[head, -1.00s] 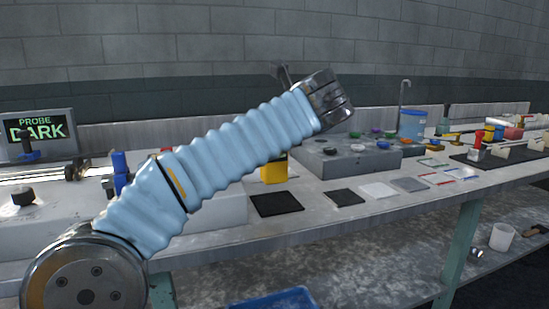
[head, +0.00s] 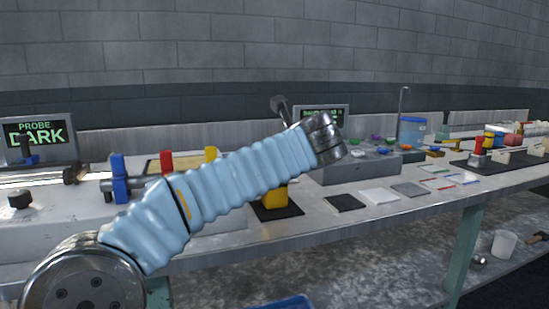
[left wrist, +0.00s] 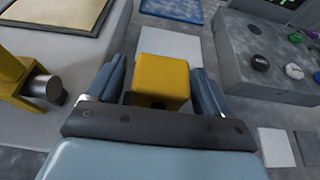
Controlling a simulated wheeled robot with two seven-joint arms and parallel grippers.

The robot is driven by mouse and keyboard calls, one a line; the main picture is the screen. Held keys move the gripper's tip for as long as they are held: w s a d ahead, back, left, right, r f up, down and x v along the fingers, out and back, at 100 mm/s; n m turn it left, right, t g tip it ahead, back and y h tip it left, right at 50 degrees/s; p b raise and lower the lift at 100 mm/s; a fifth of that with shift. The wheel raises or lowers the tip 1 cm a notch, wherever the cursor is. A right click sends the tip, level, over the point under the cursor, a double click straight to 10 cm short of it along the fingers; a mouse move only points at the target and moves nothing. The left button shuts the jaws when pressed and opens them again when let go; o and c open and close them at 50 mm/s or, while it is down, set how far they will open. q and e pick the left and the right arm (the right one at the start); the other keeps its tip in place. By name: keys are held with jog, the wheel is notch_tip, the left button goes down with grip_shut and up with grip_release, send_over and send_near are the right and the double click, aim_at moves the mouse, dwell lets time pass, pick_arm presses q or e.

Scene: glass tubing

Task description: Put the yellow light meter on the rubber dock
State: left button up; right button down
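The yellow light meter (head: 274,198) shows below my left forearm in the head view, over the black rubber dock (head: 293,211). Whether its base touches the dock I cannot tell. My left arm hides the gripper and part of the meter in the head view. My right gripper is not in view.
Dark, white and grey pads lie right of the dock, the dark pad (head: 344,203) nearest. A grey console (head: 350,170) with coloured knobs stands behind them. A grey raised block (head: 60,235) with red, blue and yellow fittings fills the left side.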

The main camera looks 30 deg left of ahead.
pick_arm(q)
jog(key=shift+s+d+r, duration=0.15)
jog(key=shift+d+r, duration=0.15)
jog(key=shift+r, duration=0.05)
jog(key=p+v, duration=0.1)
jog(key=v, duration=1)
jog(key=shift+s+r, duration=0.1)
jog(key=shift+s, duration=0.05)
